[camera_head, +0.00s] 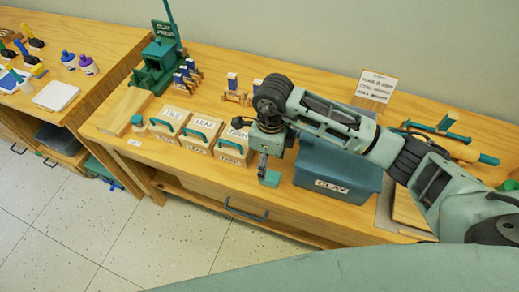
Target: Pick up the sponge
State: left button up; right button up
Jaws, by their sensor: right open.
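A small teal-green block, which looks like the sponge (271,178), lies near the front edge of the wooden table. It is just left of the blue clay bin. My right gripper (263,170) points down over the sponge's left end, with its fingers close to it. The fingers are small in the picture, and I cannot tell if they touch the sponge. The right gripper is open. My left gripper is not in view.
The blue clay bin (338,178) stands right beside the sponge. Three labelled boxes with teal handles, one of them the LEAF box (202,133), stand to the left. A teal clay machine (157,66) is at the back left. The front strip of table (180,172) is clear.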

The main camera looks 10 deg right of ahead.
aim_at(270, 176)
jog(key=shift+s+d+f+p, duration=0.2)
jog(key=shift+d+f+p, duration=0.15)
jog(key=shift+f, duration=0.25)
jog(key=shift+s+f+p, duration=0.4)
jog(key=shift+f+p, duration=0.15)
jog(key=shift+f, duration=0.25)
notch_tip(270, 176, down, 3)
jog(key=shift+d+r+p, duration=0.1)
jog(key=shift+p, duration=0.4)
jog(key=shift+f, duration=0.65)
jog(key=c, duration=0.9)
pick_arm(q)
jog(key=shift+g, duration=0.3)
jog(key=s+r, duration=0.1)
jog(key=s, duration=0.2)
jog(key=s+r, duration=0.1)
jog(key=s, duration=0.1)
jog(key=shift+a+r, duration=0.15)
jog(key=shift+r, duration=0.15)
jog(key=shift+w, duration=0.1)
